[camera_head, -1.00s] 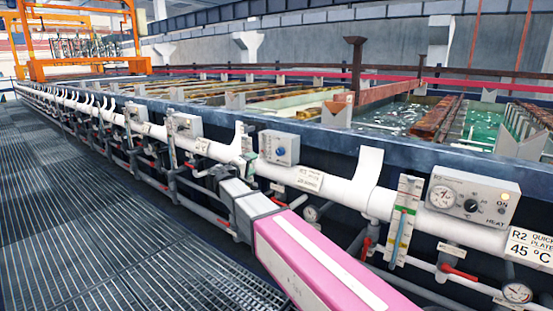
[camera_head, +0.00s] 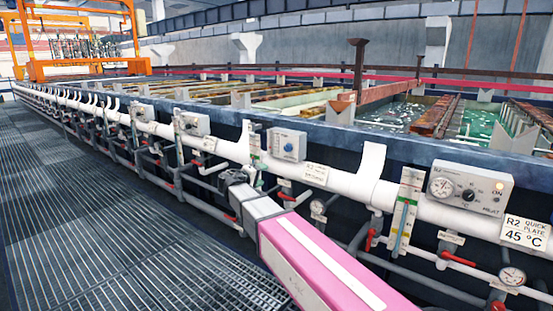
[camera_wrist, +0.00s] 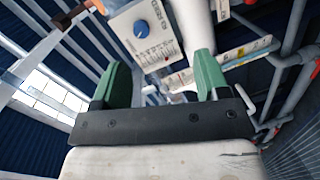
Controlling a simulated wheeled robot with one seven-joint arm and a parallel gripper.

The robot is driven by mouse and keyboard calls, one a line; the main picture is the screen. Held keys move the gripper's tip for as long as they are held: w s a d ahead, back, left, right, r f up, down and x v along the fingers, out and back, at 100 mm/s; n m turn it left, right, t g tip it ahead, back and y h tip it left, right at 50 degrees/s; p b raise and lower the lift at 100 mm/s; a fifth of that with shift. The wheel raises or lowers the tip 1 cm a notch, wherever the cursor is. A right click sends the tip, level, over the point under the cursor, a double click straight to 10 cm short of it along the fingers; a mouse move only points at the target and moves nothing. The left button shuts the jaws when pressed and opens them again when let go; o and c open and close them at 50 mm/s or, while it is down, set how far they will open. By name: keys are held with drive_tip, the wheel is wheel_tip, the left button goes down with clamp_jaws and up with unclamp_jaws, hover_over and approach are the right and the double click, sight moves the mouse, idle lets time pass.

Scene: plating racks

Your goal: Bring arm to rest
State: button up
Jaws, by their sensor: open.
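My arm, pink and white, reaches from the bottom of the head view toward the pipes along the tank line. My gripper (camera_head: 236,178) is at its far end, small and dark there, in front of the grey pipes. In the wrist view my gripper (camera_wrist: 157,80) shows two green fingers standing wide apart with nothing between them. A box with a blue knob (camera_wrist: 143,27) shows beyond the fingers. A similar blue-knob box (camera_head: 287,145) sits on the tank side in the head view. I cannot tell whether any finger touches a pipe.
A heater box (camera_head: 470,190) with a dial, black knob and lit amber lamp is at right, above an "R2 Quick Plate 45 °C" sign (camera_head: 525,232). Grey pipes (camera_head: 350,235) with red-handled valves run below. The grated floor (camera_head: 110,230) at left is clear.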

drive_tip(key=s+d+f+m+g+y, duration=0.2)
drive_tip(key=s+d+f+g, duration=0.25)
drive_tip(key=d+f, duration=0.45)
drive_tip(key=s+d+f+m+g+y, duration=0.1)
drive_tip(key=s+d+f+g+y, duration=0.15)
drive_tip(key=s+d+f, duration=0.5)
drive_tip(key=s+d+f+m+g+y, duration=0.4)
drive_tip(key=s+d+f, duration=0.5)
drive_tip(key=s+f, duration=0.3)
drive_tip(key=shift+s+g+y, duration=0.45)
drive_tip(key=shift+g+y, duration=0.25)
drive_tip(key=shift+y, duration=0.45)
